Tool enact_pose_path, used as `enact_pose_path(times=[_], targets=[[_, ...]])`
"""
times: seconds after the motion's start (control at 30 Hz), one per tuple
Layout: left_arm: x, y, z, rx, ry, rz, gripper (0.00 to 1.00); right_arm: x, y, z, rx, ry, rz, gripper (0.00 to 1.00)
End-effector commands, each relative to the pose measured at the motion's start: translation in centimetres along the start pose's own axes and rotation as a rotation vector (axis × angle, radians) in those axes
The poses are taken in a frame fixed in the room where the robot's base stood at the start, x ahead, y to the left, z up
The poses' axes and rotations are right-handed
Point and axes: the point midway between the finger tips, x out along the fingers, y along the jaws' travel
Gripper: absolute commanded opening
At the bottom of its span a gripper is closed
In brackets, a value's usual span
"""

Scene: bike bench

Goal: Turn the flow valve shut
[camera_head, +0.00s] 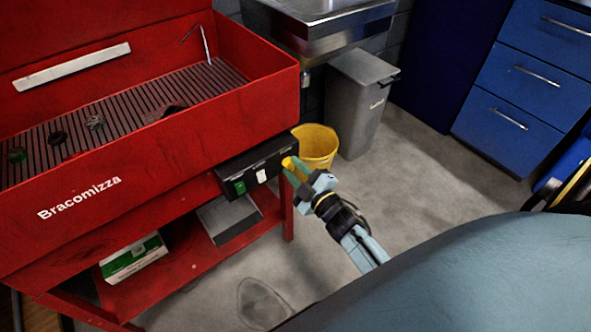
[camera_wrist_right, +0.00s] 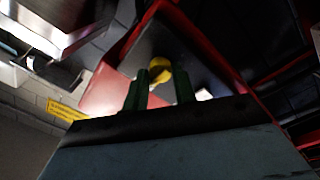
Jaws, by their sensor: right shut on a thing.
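The flow valve shows as a yellow knob (camera_head: 289,162) at the right end of the black control box (camera_head: 232,172) on the front of the red parts washer. My right gripper (camera_head: 295,172) reaches it from the lower right, its green fingers at the knob. In the right wrist view the yellow knob (camera_wrist_right: 160,68) sits between the two green fingertips (camera_wrist_right: 162,82), and the gripper is shut on it. The fingers hide part of the knob, and I cannot tell how far it is turned. My left gripper is not in view.
The red washer basin (camera_head: 170,140) holds several small dark parts on its slatted floor. A yellow bucket (camera_head: 318,145) and a grey bin (camera_head: 358,105) stand behind my gripper. A green and white box (camera_head: 133,257) lies on the lower shelf.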

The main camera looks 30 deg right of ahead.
Motion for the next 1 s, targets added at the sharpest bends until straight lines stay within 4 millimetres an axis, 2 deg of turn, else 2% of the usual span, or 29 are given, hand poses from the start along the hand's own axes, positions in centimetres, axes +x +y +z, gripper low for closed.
enact_pose_path(times=[0.6,0.63,0.77,0.8,1.0], targets=[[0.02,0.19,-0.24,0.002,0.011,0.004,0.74,-0.1,-0.28,0.01,-0.042,0.001,-0.005,0.04],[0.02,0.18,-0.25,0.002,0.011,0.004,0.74,-0.1,-0.28,0.02,-0.042,0.001,-0.006,0.28],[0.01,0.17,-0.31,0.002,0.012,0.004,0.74,-0.09,-0.22,0.02,-0.042,0.001,-0.004,0.45],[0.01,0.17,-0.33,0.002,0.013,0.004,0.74,-0.08,-0.2,0.02,-0.042,0.001,-0.004,0.48],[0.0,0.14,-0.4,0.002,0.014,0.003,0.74,-0.04,-0.1,0.02,-0.042,0.002,-0.002,0.48]])
